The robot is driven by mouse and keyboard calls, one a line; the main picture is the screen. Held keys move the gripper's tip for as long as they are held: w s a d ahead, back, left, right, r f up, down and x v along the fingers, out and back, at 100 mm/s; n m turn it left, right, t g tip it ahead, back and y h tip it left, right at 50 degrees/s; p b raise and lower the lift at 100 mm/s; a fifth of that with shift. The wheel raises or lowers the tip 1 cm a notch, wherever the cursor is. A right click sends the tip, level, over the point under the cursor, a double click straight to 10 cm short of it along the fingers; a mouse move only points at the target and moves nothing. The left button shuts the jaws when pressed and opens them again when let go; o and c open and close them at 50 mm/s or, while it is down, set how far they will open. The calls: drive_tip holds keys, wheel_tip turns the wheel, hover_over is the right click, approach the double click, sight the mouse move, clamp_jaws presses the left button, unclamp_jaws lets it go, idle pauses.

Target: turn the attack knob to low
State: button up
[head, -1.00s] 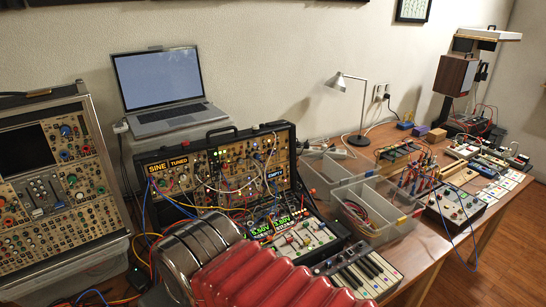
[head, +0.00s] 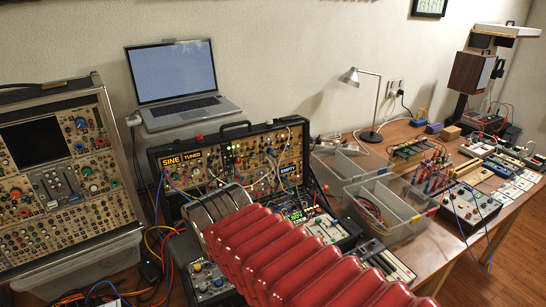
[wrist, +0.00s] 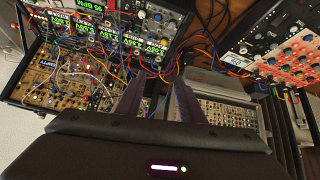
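My gripper (wrist: 157,90) shows in the wrist view with two dark fingers spread apart and nothing between them. In the head view its end is hidden behind my arm. No knob marked attack can be read in either view. Candidate knobs sit on the modular synth case (head: 182,152) with its SINE and TUNED labels. Others sit on the large upright synth (head: 62,170) at left. In the wrist view, several knobs stand on a dark panel (wrist: 262,20) and a red-and-white panel (wrist: 291,62) at upper right. The gripper touches none of these visibly.
A laptop (head: 180,85) stands behind the case. Patch cables (wrist: 205,62) loop across the wrist view near the fingers. A small knob unit (head: 208,281) lies left of my arm. Clear bins (head: 392,205), a lamp (head: 366,105) and more instruments (head: 470,205) crowd the table at right.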

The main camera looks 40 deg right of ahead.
drive_tip(key=w+d+m+t+h, duration=0.1)
drive_tip(key=w+d+t+h, duration=0.15)
drive_tip(key=w+d, duration=0.75)
drive_tip(key=m+t+h, duration=0.1)
drive_tip(key=t, duration=0.6)
approach(272, 153)
drive_tip(key=v, duration=0.6)
drive_tip(key=shift+w+f, duration=0.15)
drive_tip(key=shift+w, duration=0.05)
drive_tip(key=x, duration=1.4)
drive_tip(key=shift+c, duration=0.3)
